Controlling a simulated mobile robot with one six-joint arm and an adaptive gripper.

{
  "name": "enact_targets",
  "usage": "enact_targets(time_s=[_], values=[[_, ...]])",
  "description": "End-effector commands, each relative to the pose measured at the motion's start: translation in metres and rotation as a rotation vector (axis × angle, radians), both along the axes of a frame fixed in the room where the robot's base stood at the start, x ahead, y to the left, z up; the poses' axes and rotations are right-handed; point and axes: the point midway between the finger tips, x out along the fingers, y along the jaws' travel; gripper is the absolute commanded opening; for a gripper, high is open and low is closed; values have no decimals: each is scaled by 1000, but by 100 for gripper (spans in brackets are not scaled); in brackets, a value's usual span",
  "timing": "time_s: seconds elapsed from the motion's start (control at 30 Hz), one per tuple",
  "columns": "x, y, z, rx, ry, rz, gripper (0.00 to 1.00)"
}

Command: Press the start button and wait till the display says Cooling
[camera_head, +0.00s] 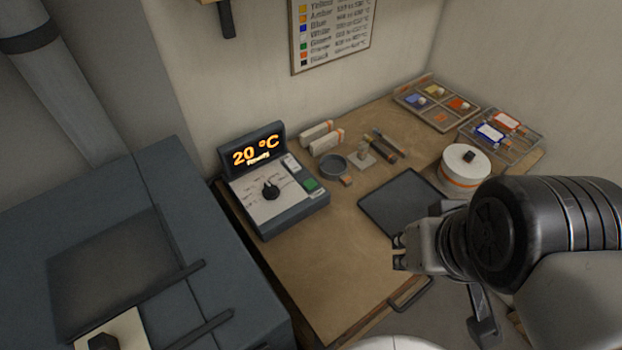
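The control box (283,213) stands at the left end of the wooden table. Its raised display (255,150) shows "20 °C" in orange, with a smaller line below that looks like "Ready" but is blurred. A black knob (270,188) sits on its sloped face. A green button (310,184), which looks like the start button, is at the face's right side. My gripper (398,252) is right of and nearer than the box, apart from it, pointing left over the table's front. I see nothing held, but its finger gap is too small to judge.
A dark flat plate (400,203) lies mid-table, with a white round pot (465,167) behind my arm. A small dark bowl (334,166) and tools stand behind. A colour tray (437,103) is at the back right. A large blue-grey kiln-like unit (100,240) fills the left.

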Motion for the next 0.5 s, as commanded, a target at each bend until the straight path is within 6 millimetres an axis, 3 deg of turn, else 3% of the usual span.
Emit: enact_targets(time_s=[0.27, 0.5], values=[[0, 0, 0, 0, 0, 0, 1], [0, 0, 0, 0, 0, 0, 0]])
